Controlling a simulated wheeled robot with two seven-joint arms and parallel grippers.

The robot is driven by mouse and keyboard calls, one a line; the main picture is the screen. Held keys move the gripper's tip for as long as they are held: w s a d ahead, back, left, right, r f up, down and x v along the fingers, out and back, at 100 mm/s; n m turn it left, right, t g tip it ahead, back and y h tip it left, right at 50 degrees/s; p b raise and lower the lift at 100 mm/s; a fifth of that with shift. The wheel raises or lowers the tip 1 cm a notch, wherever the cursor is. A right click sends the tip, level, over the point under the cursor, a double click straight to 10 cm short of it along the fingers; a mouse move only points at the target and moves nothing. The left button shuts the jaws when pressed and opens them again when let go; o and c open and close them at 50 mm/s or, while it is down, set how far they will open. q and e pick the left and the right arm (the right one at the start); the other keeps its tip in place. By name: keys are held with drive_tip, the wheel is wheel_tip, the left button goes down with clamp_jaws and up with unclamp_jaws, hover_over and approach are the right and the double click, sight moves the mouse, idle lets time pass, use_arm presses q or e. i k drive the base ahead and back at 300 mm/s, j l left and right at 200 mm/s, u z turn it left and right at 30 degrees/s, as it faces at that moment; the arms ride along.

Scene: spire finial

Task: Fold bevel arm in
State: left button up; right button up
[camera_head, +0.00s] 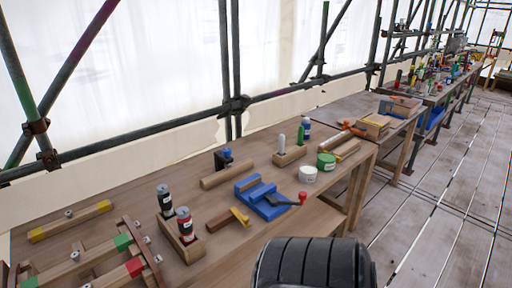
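A small bevel-like tool (228,218) lies on the wooden workbench, with a brown wooden body and a yellow piece at its right end. Its angle and any joint are too small to make out. Just right of it sits a blue stepped block (262,197). A dark arm with a red knob (302,197) sticks out to the right from this block. I cannot tell for sure which of these parts is the bevel arm. Neither of my grippers is in view.
The workbench (130,195) also holds a wooden rack with two bottles (180,236), a wooden roller (226,175), a white tub (308,173), a green tin (326,161) and a frame with red and green blocks (95,262). Scaffold poles stand behind. A black ribbed shape covers the bottom centre.

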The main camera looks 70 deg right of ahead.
sight(244, 220)
drive_tip(key=z, duration=2.1)
